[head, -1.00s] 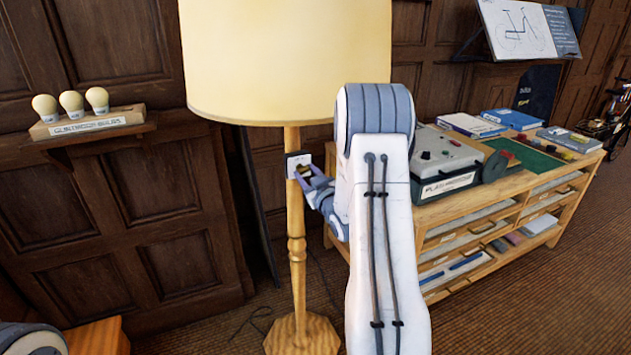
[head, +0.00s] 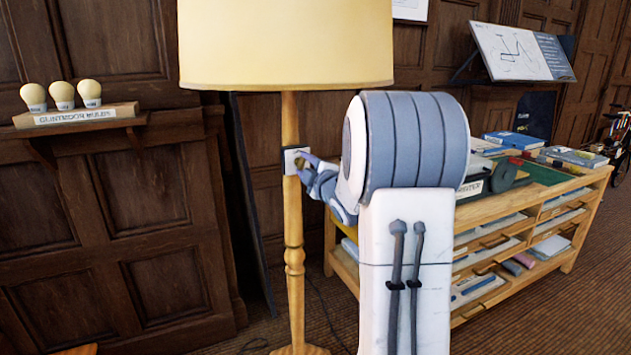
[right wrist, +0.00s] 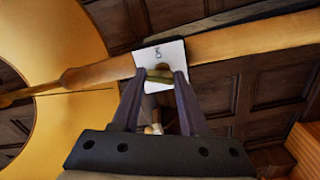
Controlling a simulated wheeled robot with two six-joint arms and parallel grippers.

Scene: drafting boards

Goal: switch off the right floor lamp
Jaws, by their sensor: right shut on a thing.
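The floor lamp has a large cream shade (head: 286,45) and a turned wooden pole (head: 294,240). A small white switch plate (head: 291,156) sits on the pole below the shade. In the right wrist view the plate (right wrist: 172,53) carries a small dark mark that I cannot read surely, and a brass-coloured knob (right wrist: 160,76) sticks out from it. My right gripper (head: 302,163) is at the plate, its two fingers shut on the knob, one on each side, as the right wrist view (right wrist: 160,84) shows. I cannot tell if the lamp is lit. My left gripper is out of view.
A wall shelf (head: 75,117) with light bulbs (head: 62,95) is at the left. A wooden cabinet (head: 500,222) with books and boxes stands at the right, partly behind my arm. A drafting board (head: 520,50) is at the back right. A cable lies on the floor by the lamp.

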